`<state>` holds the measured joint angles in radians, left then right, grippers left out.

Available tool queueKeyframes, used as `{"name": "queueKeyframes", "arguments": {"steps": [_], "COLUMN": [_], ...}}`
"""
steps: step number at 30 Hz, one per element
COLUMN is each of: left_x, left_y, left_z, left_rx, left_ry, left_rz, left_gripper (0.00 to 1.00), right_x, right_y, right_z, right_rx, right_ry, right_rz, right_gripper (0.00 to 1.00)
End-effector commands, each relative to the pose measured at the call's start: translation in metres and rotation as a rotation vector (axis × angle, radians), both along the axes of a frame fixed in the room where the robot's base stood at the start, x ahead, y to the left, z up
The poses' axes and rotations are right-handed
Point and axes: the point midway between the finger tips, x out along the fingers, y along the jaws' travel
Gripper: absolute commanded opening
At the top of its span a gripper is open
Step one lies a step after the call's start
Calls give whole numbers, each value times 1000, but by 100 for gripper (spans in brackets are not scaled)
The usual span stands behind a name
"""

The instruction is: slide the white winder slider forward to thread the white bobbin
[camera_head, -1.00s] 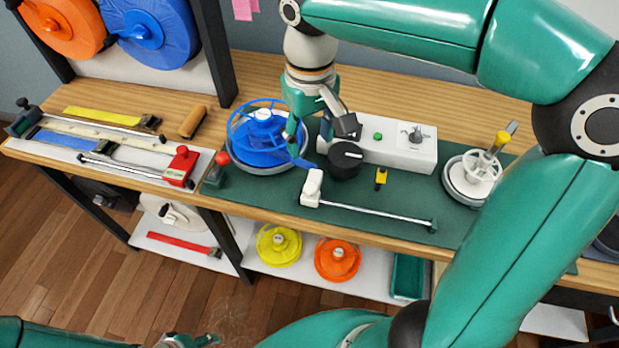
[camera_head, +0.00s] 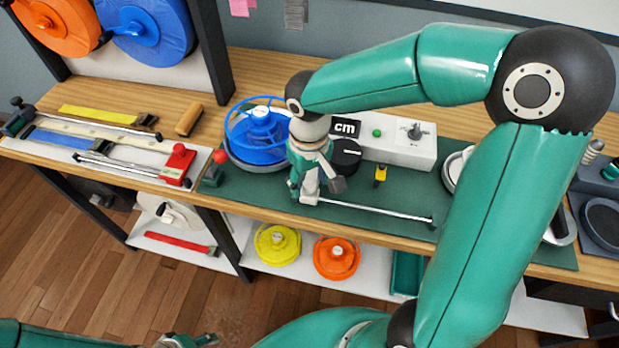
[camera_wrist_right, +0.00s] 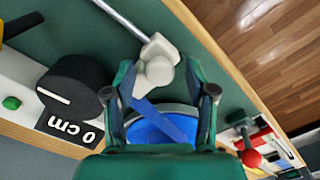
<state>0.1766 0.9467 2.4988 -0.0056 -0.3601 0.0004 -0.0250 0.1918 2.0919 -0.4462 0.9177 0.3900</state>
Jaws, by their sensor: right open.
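The white winder slider (camera_head: 309,187) sits at the left end of a thin metal rail on the green mat. My right gripper (camera_head: 304,184) is directly over it, fingers pointing down. In the right wrist view the slider (camera_wrist_right: 157,62) lies between the tips of my open right gripper (camera_wrist_right: 160,72); I cannot tell whether they touch it. A blue strap (camera_wrist_right: 160,122) runs from the blue reel towards the slider. A white round reel (camera_head: 453,168), possibly the white bobbin, is mostly hidden behind my right arm. My left gripper (camera_head: 190,341) is at the bottom edge, partly cut off.
The metal rail (camera_head: 375,210) runs right from the slider. A black knob (camera_head: 346,156) and white box (camera_head: 400,150) stand behind it, with a small yellow-and-black piece (camera_head: 380,174) nearby. The blue reel (camera_head: 258,133) and a red-topped lever (camera_head: 218,162) are left.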

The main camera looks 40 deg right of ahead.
Motion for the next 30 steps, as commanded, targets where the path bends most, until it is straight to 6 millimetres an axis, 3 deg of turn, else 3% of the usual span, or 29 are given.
{"name": "queueKeyframes", "arguments": {"steps": [5, 12, 15, 30], "left_x": [0, 0, 0, 0], "left_y": [0, 0, 0, 0], "left_z": [0, 0, 0, -2], "left_rx": [0, 0, 0, 0], "left_ry": [0, 0, 0, 0], "left_rz": [0, 0, 0, 0], "left_gripper": [40, 40, 40, 40], "right_x": [0, 0, 0, -7], "right_y": [0, 0, 0, -3], "right_z": [0, 0, 0, 1], "right_rx": [0, 0, 0, 0], "right_ry": [0, 0, 0, -2], "right_rz": [0, 0, 0, 23], "right_gripper": [52, 12, 0, 0]}}
